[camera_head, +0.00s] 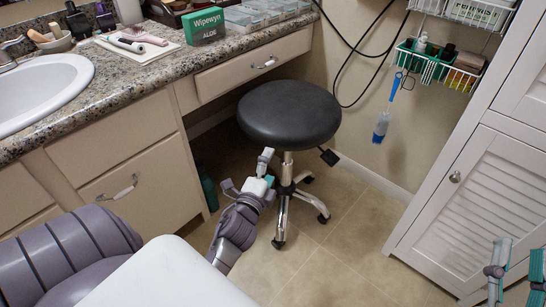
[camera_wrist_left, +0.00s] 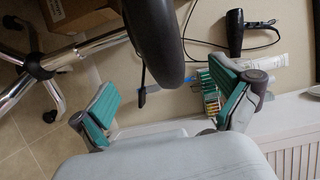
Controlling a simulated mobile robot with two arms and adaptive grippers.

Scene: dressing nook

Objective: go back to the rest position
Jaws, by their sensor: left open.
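My left gripper (camera_head: 266,168) is low in front of the black stool in the head view, its arm coming in from the left. In the left wrist view its two teal-padded fingers stand wide apart, and the left gripper (camera_wrist_left: 168,105) holds nothing between them. My right gripper (camera_head: 516,272) shows at the lower right corner of the head view, partly cut off by the frame. Its teal fingers are apart with nothing seen between them, in front of the white louvered cabinet.
The black round stool (camera_head: 289,113) stands close beyond my left gripper; its seat (camera_wrist_left: 154,40) also shows in the wrist view. The granite counter (camera_head: 140,84) with sink is at left. A white cabinet (camera_head: 470,200) is at right. Tiled floor (camera_head: 335,260) between is clear.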

